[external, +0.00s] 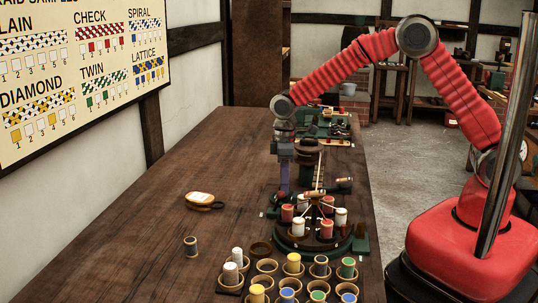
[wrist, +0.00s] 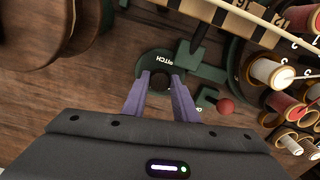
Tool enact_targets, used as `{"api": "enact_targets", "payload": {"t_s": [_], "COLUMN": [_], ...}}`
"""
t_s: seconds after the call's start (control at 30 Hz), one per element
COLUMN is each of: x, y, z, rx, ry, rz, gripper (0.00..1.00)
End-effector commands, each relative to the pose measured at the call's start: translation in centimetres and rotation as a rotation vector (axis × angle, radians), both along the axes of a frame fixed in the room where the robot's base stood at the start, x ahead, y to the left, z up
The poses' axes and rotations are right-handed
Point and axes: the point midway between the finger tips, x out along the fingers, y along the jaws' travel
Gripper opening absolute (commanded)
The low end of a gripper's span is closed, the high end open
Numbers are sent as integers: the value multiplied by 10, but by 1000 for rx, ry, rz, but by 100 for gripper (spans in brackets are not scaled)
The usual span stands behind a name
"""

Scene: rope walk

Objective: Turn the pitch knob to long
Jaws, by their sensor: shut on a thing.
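The pitch knob (wrist: 161,82) is a small dark knob on a green plate (wrist: 155,58) lettered PITCH in the wrist view. My gripper (wrist: 162,77) has its two purple-grey fingers on either side of the knob and is shut on it. In the external view my gripper (external: 284,188) points down at the left side of the green braiding machine (external: 318,244). The knob is hidden there. I cannot read a long mark or which way the knob points.
Bobbins (external: 326,228) stand on the round machine near the fingers. A red ball-ended part (wrist: 225,105) lies right of them in the wrist view. Several cups with bobbins (external: 293,264) fill the near bench.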

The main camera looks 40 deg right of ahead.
Motion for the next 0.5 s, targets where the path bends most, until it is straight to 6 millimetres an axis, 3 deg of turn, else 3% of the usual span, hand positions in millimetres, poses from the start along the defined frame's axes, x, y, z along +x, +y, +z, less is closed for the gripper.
{"api": "enact_targets", "payload": {"t_s": [0.13,0.17,0.4,0.5], "x": [1,1,1,0], "y": [0,0,0,0], "z": [1,1,1,1], "rx": [0,0,0,0], "ry": [-3,-3,-1,-1], "rz": [-1,-1,-1,-1], "gripper": [4,27,44,45]}}
